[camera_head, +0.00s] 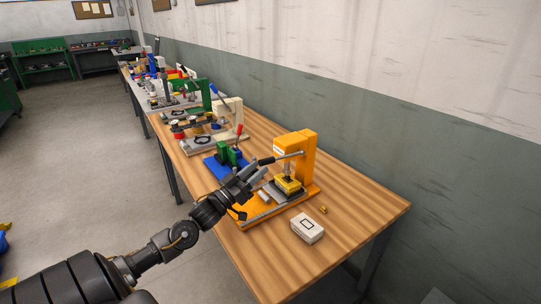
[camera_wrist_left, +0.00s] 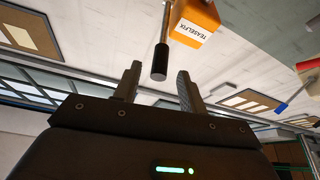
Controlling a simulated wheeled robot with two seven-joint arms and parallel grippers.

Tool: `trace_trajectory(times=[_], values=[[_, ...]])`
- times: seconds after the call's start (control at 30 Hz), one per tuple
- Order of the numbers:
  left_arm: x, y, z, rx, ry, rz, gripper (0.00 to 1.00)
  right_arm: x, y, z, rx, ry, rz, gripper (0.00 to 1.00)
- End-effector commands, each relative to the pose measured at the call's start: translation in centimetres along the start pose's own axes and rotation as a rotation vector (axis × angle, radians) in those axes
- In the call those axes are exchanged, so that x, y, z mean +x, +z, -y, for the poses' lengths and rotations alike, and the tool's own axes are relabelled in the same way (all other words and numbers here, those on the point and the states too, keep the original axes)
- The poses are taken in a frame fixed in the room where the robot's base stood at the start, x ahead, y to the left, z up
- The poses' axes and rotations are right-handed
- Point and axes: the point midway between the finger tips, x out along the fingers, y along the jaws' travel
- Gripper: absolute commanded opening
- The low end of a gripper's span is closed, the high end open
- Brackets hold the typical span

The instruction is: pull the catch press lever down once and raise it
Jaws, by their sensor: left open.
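The catch press (camera_head: 309,152) is an orange frame near the front end of the wooden bench. Its lever (camera_head: 290,155) is a thin metal rod with a black grip (camera_head: 266,161), sticking out to the left, about level. My left gripper (camera_head: 257,172) is open, with its fingertips close to the grip's end. In the left wrist view the fingers (camera_wrist_left: 159,82) stand apart, and the black grip (camera_wrist_left: 161,60) ends between their tips in the picture; I cannot tell whether they touch. The press head there (camera_wrist_left: 197,17) carries a white label. My right gripper is not in view.
A yellow block (camera_head: 289,184) sits under the press head. A white box (camera_head: 307,228) and a small brass-coloured piece (camera_head: 323,210) lie on the bench (camera_head: 375,212) in front. A green tool on a blue base (camera_head: 215,168) and a cream press (camera_head: 231,112) stand behind. A wall runs along the right.

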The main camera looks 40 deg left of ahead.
Motion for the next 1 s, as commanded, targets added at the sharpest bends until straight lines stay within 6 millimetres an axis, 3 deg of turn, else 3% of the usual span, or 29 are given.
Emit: trace_trajectory(times=[0.1, 0.3, 0.5, 0.77, 1.0], values=[[2.5, -0.4, 0.0, 0.000, 0.000, -0.003, 0.41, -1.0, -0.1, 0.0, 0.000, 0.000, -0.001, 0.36], [5.3, -0.2, 0.0, -0.001, -0.001, -0.001, 0.41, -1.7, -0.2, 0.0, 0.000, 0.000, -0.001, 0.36], [6.4, 0.0, 0.0, -0.001, 0.000, 0.001, 0.41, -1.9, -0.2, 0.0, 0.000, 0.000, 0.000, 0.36], [6.4, 0.0, 0.0, -0.001, 0.000, 0.001, 0.41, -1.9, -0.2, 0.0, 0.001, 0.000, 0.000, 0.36], [6.4, 0.0, 0.0, 0.000, 0.000, 0.001, 0.10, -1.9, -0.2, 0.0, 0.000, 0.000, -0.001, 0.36]])
